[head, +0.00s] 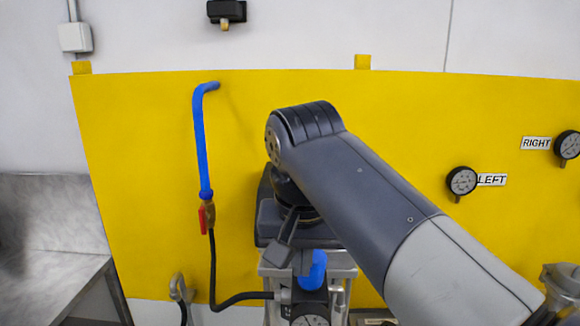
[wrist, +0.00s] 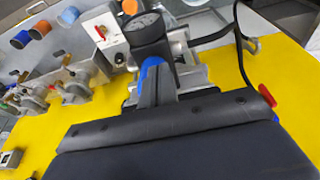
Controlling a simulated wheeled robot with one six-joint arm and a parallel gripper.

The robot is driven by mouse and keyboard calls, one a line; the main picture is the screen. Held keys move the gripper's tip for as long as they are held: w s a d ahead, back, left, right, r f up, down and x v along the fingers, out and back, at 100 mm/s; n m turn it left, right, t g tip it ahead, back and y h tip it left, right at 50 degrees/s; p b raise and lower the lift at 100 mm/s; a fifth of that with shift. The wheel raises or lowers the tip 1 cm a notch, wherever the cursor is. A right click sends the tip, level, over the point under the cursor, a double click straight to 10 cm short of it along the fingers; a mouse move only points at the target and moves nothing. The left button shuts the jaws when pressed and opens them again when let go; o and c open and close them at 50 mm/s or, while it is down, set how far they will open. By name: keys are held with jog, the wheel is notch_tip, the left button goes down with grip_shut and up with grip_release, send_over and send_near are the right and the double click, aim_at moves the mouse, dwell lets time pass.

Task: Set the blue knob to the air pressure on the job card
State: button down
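The blue knob (head: 315,272) sits on top of a regulator with a round pressure gauge (head: 310,319), cut by the lower edge of the head view. In the wrist view part of the blue knob (wrist: 152,63) shows behind a dark grey finger, below the gauge (wrist: 145,28). My gripper (head: 302,262) points down at the knob; a finger overlaps its left side. Whether the fingers touch or grip it is hidden by their overlap and my arm. The gauge reading is too small to tell. I see no readable job card.
A blue pipe (head: 201,140) with a red valve handle (head: 206,217) and black hose stands left of the knob. Dial gauges beside labels LEFT (head: 491,180) and RIGHT (head: 536,143) are on the yellow panel (head: 130,130). A metal bench (head: 50,262) is at left.

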jog(key=shift+s+a, duration=0.1)
jog(key=shift+s, duration=0.05)
jog(key=shift+s, duration=0.1)
jog(key=shift+r, duration=0.15)
jog(key=v, duration=0.2)
jog(key=w+v, duration=0.1)
jog(key=v, duration=0.2)
jog(key=shift+r, duration=0.4)
